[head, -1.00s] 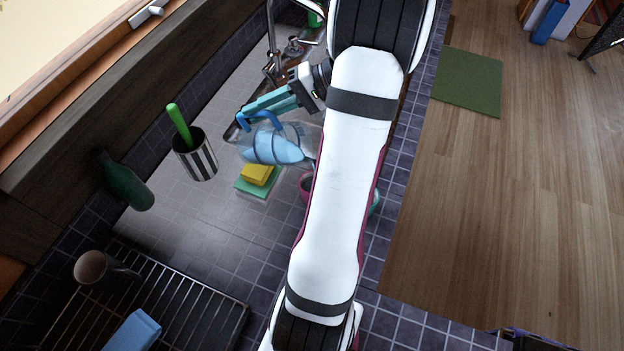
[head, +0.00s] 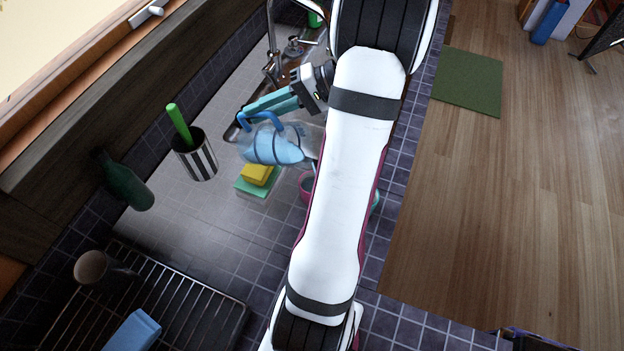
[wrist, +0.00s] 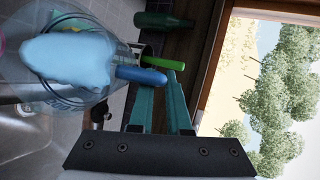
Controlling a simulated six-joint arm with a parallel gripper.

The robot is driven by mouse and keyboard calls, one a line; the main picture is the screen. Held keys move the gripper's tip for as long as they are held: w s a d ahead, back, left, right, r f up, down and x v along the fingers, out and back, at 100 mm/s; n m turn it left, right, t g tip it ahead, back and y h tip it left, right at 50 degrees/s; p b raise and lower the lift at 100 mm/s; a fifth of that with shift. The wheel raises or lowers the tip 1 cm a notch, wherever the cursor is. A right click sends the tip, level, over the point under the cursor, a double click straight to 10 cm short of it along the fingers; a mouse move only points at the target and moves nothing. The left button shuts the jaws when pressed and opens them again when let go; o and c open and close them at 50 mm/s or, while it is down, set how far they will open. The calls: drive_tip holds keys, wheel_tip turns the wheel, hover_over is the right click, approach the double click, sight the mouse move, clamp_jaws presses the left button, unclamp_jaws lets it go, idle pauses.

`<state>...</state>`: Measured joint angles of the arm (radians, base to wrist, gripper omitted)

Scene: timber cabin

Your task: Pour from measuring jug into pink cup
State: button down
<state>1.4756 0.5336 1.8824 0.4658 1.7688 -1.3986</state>
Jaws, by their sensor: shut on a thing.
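The clear measuring jug (head: 262,150) with a blue handle is tipped on its side above the counter, its mouth toward the right. Light blue liquid lies inside it and reaches toward the mouth. My gripper (head: 246,113) with teal fingers is shut on the jug's handle. The jug (wrist: 70,95) and its handle also show in the wrist view, at my gripper (wrist: 160,88). The pink cup (head: 305,186) stands on the counter below and right of the jug, mostly hidden behind my arm. Whether liquid is entering the cup cannot be told.
A yellow and green sponge pair (head: 257,180) lies below the jug. A striped holder (head: 197,160) with a green-handled tool stands to the left. A green bottle (head: 125,182), a wire rack (head: 190,305) and a brown mug (head: 92,267) are further left. A tap (head: 272,50) stands behind.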

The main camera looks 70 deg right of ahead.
sight(250, 128)
idle(0.4)
drive_tip(key=w+g, duration=0.2)
drive_tip(key=shift+w+a+m+g+h, duration=0.1)
drive_tip(key=shift+w+m+g+h, duration=0.2)
drive_tip(key=shift+w+r+g, duration=0.2)
drive_tip(key=shift+w+g, duration=0.2)
drive_tip(key=shift+g, duration=0.2)
drive_tip(key=w+f+m+g, duration=0.2)
drive_tip(key=w+f+g, duration=0.4)
drive_tip(key=w+g, duration=0.1)
drive_tip(key=shift+w+f+g+h, duration=0.25)
drive_tip(key=shift+g+h, duration=0.15)
drive_tip(key=shift+g, duration=0.4)
